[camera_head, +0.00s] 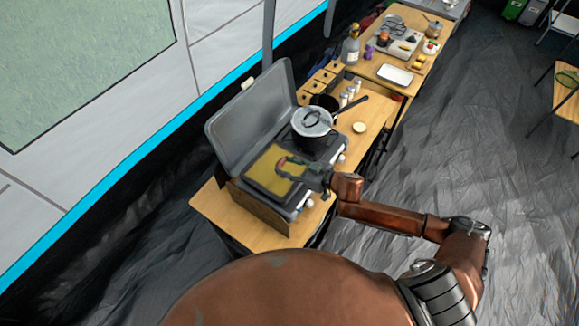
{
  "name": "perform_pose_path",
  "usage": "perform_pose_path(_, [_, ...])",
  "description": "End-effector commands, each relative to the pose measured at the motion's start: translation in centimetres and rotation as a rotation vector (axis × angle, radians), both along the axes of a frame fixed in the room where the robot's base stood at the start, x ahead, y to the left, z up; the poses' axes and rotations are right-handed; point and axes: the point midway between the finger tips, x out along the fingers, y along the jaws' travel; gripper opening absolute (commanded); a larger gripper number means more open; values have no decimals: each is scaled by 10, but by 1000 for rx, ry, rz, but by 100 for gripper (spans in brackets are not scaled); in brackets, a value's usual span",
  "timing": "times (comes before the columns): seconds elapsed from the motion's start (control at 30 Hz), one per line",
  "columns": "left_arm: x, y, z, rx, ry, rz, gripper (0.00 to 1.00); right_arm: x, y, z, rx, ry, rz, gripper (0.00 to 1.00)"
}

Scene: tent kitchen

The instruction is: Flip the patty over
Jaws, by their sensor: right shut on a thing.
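The patty (282,161) is a small reddish-brown piece, seen between the fingers of my right gripper (284,168). The gripper is shut on it, over the yellowish griddle surface (262,183) on the left side of the camp stove. The fingers hide part of the patty, and I cannot tell which side of it faces up or whether it touches the griddle. My left gripper is not in view.
The stove's grey lid (250,112) stands open behind the griddle. Shakers (349,95) and a small round item (359,127) stand on the wooden table (232,222).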

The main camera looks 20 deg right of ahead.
Motion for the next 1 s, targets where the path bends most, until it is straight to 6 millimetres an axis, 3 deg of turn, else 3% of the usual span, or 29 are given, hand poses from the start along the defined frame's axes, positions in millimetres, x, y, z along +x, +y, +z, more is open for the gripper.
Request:
perform_pose_path(0.2, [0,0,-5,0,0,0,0,1,1,-14,1,-2,1,17])
perform_pose_path(0.47, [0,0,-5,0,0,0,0,1,1,-15,1,-3,3,17])
perform_pose_path(0.5, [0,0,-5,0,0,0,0,1,1,-15,1,-3,3,40])
perform_pose_path(0.8, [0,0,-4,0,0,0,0,1,1,-15,0,-2,2,59])
perform_pose_path(1.0, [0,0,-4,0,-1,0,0,1,1,-16,0,-2,2,59])
